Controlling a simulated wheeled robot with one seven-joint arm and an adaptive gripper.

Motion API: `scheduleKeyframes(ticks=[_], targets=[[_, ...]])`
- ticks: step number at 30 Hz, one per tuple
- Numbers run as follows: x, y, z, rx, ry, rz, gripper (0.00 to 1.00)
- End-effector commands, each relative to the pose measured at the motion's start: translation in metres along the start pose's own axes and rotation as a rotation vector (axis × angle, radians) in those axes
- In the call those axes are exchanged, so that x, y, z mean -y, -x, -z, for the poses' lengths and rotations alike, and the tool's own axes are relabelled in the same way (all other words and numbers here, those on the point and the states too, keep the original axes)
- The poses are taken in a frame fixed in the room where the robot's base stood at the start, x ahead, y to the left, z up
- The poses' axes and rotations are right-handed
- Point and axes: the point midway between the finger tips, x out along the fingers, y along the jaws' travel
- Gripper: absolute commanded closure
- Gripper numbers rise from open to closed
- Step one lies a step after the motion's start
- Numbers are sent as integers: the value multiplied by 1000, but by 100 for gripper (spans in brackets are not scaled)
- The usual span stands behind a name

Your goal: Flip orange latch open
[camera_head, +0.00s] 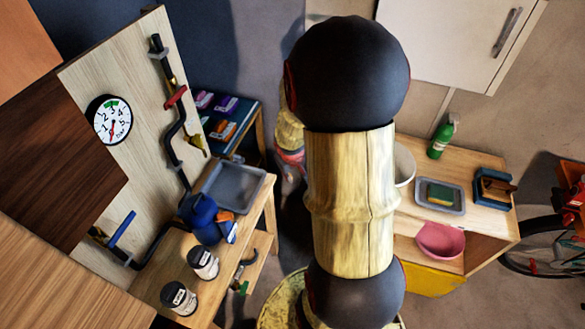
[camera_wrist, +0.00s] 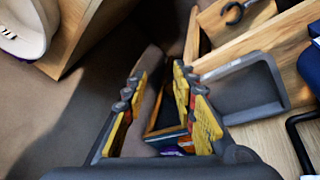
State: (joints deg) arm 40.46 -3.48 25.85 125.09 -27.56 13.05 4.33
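No orange latch can be made out for certain. Orange pieces (camera_head: 222,130) sit beside purple pieces (camera_head: 226,104) on a low blue-topped stand (camera_head: 240,134) at the back, too small to tell whether one is a latch. In the wrist view a small part of a blue surface with purple below shows between my fingers, partly hidden by them. My gripper (camera_wrist: 160,72) has its two yellow-padded fingers apart, with nothing held between them. In the head view my arm stands in the middle and my gripper cannot be made out clearly.
A wooden bench holds a grey tray (camera_head: 232,187), a blue jug (camera_head: 201,213) and two jars (camera_head: 203,263). A pipe board with a gauge (camera_head: 109,119) rises at left. Another bench at right carries a pink bowl (camera_head: 440,241) and a green bottle (camera_head: 441,138).

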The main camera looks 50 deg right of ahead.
Motion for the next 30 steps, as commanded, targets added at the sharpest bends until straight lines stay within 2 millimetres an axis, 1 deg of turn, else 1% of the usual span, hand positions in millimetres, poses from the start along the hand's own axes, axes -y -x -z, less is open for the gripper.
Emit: scheduleKeyframes(ticks=[1,3,9,15,21,28,30], targets=[[-3,-10,2,-14,3,2,73],[-7,-21,6,-37,9,6,73],[-14,-52,18,-112,28,26,73],[-14,-72,29,-179,44,51,73],[-14,-78,32,-205,49,61,73],[-14,-78,33,-206,50,62,73],[-14,-78,33,-206,50,61,77]])
